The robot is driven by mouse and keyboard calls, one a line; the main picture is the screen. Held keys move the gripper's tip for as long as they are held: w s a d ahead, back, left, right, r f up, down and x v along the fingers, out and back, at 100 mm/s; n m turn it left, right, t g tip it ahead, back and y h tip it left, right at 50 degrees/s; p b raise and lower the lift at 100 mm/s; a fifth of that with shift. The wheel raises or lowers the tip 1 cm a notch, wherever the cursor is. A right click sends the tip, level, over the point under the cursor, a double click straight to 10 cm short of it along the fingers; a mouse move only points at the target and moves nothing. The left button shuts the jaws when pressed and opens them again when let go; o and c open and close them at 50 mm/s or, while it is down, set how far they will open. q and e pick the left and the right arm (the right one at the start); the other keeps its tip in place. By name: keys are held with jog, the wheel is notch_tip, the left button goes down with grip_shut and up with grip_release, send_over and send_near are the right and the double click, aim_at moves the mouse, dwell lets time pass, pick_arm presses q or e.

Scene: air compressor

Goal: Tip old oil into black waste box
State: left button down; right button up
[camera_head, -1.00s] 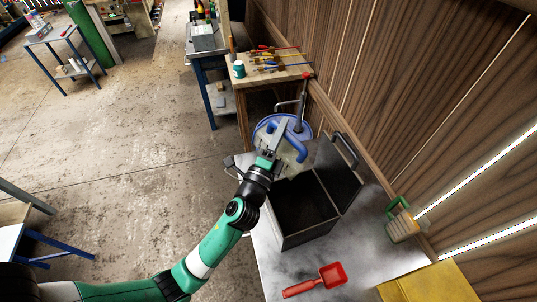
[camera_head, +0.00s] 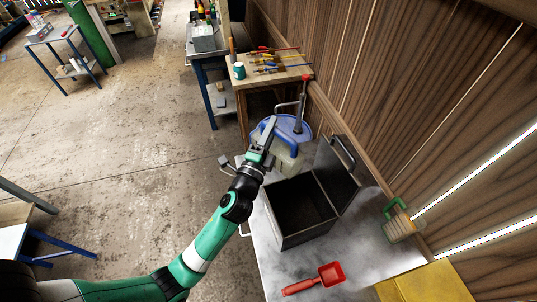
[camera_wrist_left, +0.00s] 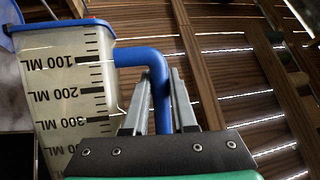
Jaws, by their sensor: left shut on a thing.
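The black waste box (camera_head: 308,237) stands on the metal-topped table in the head view, its lid open to the right and its inside dark. My left gripper (camera_head: 265,138) is beyond the box's far left corner, shut on the blue handle of a translucent measuring jug (camera_head: 282,163). Whether oil is in the jug cannot be told. My right gripper is not in view.
A red scoop (camera_head: 318,281) lies in front of the box. A green-handled container (camera_head: 402,224) stands to its right, near a yellow item (camera_head: 432,284). Behind the jug is a blue-topped drum (camera_head: 302,131) with a pump. A wooden bench (camera_head: 262,78) holds tools.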

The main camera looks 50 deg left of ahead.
aim_at(252, 142)
pick_arm(q)
jog(key=shift+s+a+f+n+g, duration=0.1)
jog(key=shift+a+f+n+g, duration=0.2)
jog(key=shift+a+f+n, duration=0.15)
jog(key=a+f+n+g+p, duration=0.1)
jog(key=a+f+n, duration=0.1)
jog(key=a+f+n+h+p, duration=0.1)
jog(key=a+f+n, duration=0.1)
jog(key=s+a+f+n+g+p, duration=0.1)
jog(key=f+n, duration=0.1)
jog(key=shift+a+f+n+g, duration=0.2)
jog(key=shift+a+n+g, duration=0.1)
jog(key=shift+a+n, duration=0.1)
jog(key=shift+a+f, duration=0.15)
jog(key=shift+f, duration=0.15)
jog(key=shift+f+h, duration=0.25)
jog(key=shift+h, duration=0.05)
notch_tip(252, 142, down, 10)
jog(key=d+n+g+h, duration=0.1)
jog(key=d+n+h, duration=0.1)
jog(key=n+h, duration=0.2)
jog(key=n, duration=0.3)
jog(key=shift+w+d, duration=0.2)
jog(key=shift+a, duration=0.1)
